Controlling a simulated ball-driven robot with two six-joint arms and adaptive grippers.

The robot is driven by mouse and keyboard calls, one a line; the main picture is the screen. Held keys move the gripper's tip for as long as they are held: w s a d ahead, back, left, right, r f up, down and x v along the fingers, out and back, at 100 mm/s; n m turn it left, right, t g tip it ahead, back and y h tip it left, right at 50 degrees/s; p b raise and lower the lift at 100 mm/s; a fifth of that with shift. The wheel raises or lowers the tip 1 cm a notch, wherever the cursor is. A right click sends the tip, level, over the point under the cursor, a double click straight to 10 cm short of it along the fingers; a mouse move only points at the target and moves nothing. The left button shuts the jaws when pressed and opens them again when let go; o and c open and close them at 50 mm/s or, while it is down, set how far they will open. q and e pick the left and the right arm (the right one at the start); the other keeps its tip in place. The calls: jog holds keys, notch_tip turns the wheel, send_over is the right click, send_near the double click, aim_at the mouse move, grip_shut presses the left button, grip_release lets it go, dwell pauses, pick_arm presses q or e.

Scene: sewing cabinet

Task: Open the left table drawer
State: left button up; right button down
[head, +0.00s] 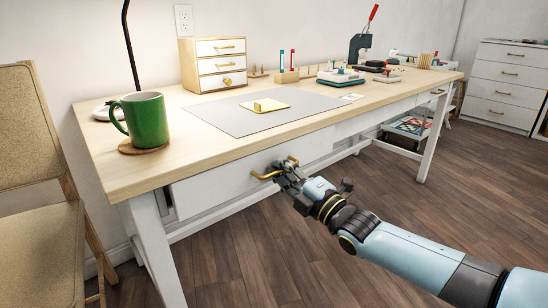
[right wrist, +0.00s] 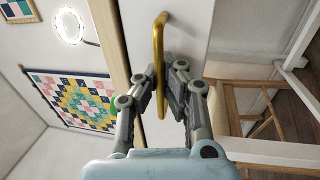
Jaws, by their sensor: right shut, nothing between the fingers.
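The left table drawer (head: 215,187) is a white front under the wooden tabletop. In the right wrist view the handle (right wrist: 158,35) runs lengthwise in front of my right gripper (right wrist: 162,78). The fingers are shut at the middle of the handle, with nothing held between them. Whether they touch the bar is hard to tell. My left gripper is not in view.
On the tabletop (head: 130,172) are a green mug (head: 147,120), a grey mat (head: 230,118) and a small drawer box (head: 213,65). A chair (head: 40,150) stands at the left. The floor (head: 450,210) before the table is clear except for my arm.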

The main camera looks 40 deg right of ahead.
pick_arm(q)
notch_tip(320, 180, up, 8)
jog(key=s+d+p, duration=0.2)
jog(key=p, duration=0.8)
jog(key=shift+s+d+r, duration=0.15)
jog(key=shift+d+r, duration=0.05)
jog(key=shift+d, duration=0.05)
pick_arm(e)
jog(key=r+v, duration=0.2)
jog(key=v, duration=0.9)
jog(key=s+r+v, duration=0.1)
jog(key=r+v, duration=0.1)
jog(key=v, duration=1)
jog(key=shift+r, duration=0.2)
jog(key=c, duration=2)
grip_release()
jog(key=shift+w+a, duration=0.1)
jog(key=shift+c, duration=0.2)
jog(key=o, duration=0.6)
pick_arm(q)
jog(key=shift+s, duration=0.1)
pick_arm(e)
jog(key=v, duration=1.2)
jog(key=shift+r, duration=0.15)
